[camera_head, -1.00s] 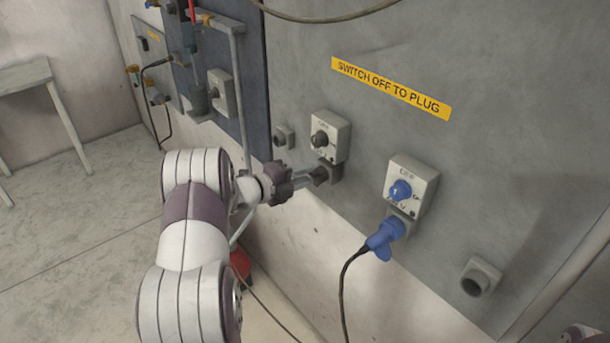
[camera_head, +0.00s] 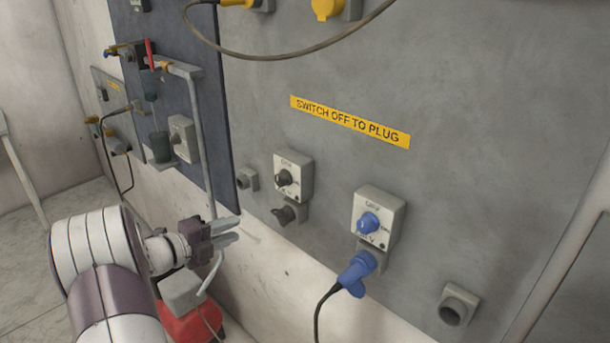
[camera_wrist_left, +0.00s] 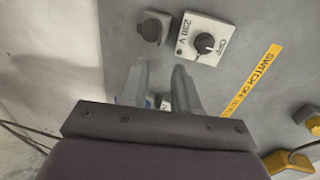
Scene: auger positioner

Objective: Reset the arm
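My left gripper (camera_head: 226,233) is in the head view at lower left, with its arm coming in from the left edge. Its two fingers are apart with nothing between them. It is away from the wall panel, left of the dark socket (camera_head: 286,214) under the switch box with the black knob (camera_head: 292,177). In the left wrist view the two fingers (camera_wrist_left: 160,85) are also apart and empty, and the black-knob switch box (camera_wrist_left: 205,42) and the capped socket (camera_wrist_left: 152,29) lie beyond them. My right gripper does not show.
A blue plug (camera_head: 357,270) with a black cable sits in the socket under the blue-knob switch box (camera_head: 378,219). A yellow "SWITCH OFF TO PLUG" label (camera_head: 349,121) is above. A grey pipe (camera_head: 203,140) runs down the dark board. A red object (camera_head: 190,325) is below the gripper.

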